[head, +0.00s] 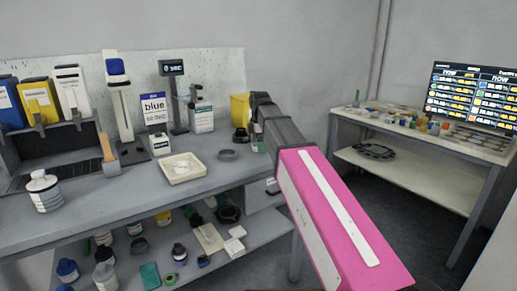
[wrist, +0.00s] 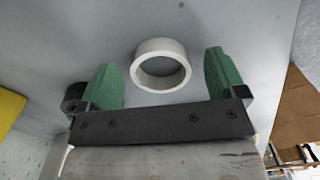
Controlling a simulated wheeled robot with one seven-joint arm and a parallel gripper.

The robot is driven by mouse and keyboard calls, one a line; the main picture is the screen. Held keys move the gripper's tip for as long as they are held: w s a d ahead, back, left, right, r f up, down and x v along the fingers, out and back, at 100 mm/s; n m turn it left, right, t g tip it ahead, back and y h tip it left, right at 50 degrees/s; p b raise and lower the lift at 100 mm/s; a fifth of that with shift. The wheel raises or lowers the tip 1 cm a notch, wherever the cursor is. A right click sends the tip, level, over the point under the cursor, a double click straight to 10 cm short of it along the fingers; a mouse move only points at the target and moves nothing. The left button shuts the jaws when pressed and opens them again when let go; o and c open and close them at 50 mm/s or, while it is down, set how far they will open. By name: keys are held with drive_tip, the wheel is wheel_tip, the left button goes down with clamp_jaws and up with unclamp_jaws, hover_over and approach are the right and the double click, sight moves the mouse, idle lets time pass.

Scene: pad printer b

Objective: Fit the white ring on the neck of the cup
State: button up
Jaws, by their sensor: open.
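A white ring (wrist: 158,46) shows in the wrist view on or just above a plain grey surface, with its round opening facing the camera. My gripper (wrist: 162,82) is open, with its green fingers on either side of the ring and a gap on both sides. I cannot tell its height above the ring. I cannot pick out the white ring there. No thing in view can be told for sure as the cup.
A lower shelf holds several bottles. A side table (head: 420,140) stands at right.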

drive_tip(key=shift+f, duration=0.2)
drive_tip(key=c, duration=1)
drive_tip(key=shift+r, duration=0.2)
